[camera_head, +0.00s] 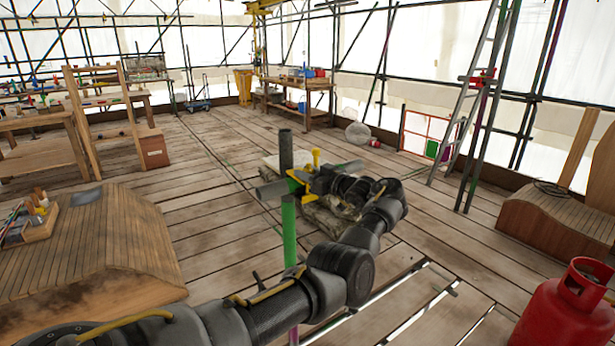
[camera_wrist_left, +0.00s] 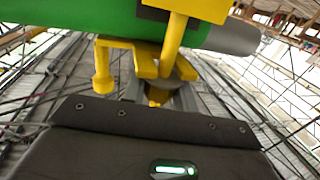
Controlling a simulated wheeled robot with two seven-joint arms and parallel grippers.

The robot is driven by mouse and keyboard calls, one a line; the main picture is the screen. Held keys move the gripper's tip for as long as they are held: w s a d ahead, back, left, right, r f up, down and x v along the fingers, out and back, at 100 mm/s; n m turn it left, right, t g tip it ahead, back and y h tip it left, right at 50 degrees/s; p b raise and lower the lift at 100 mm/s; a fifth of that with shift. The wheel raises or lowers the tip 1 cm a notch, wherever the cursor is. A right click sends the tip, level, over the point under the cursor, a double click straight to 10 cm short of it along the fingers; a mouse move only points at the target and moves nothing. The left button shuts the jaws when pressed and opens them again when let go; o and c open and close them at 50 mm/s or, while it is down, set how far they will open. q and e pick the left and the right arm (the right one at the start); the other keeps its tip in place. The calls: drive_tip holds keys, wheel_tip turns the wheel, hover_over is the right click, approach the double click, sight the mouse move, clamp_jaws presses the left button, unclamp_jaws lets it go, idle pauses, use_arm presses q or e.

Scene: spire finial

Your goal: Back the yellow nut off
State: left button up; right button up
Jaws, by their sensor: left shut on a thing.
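A yellow coupler (camera_head: 300,177) sits where an upright green and grey pole (camera_head: 289,225) meets a grey-ended cross tube (camera_head: 272,189). In the left wrist view the coupler's yellow parts (camera_wrist_left: 190,12) cross the green tube (camera_wrist_left: 100,25), which has a grey end (camera_wrist_left: 233,37). A yellow arm with a knobbed end (camera_wrist_left: 102,82) hangs at the left. My left gripper (camera_head: 312,182) is at the coupler. In the wrist view its jaws (camera_wrist_left: 160,90) are shut around a yellow piece below the tube, which looks like the yellow nut (camera_wrist_left: 155,96); the jaws partly hide it. My right gripper is out of view.
A red gas bottle (camera_head: 565,308) stands at the lower right. A wooden bench top (camera_head: 90,250) with small tools is at the left. A ladder (camera_head: 465,95) leans at the right. The plank floor (camera_head: 215,190) is open between them.

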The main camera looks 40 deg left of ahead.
use_arm(q)
drive_tip(key=shift+f, duration=0.3)
drive_tip(key=shift+d, duration=0.1)
drive_tip(key=o, duration=0.7)
drive_tip(key=shift+c, duration=0.2)
drive_tip(key=shift+o, duration=1.3)
drive_tip(key=shift+r, duration=0.1)
drive_tip(key=shift+o, duration=0.2)
drive_tip(key=shift+r, duration=0.1)
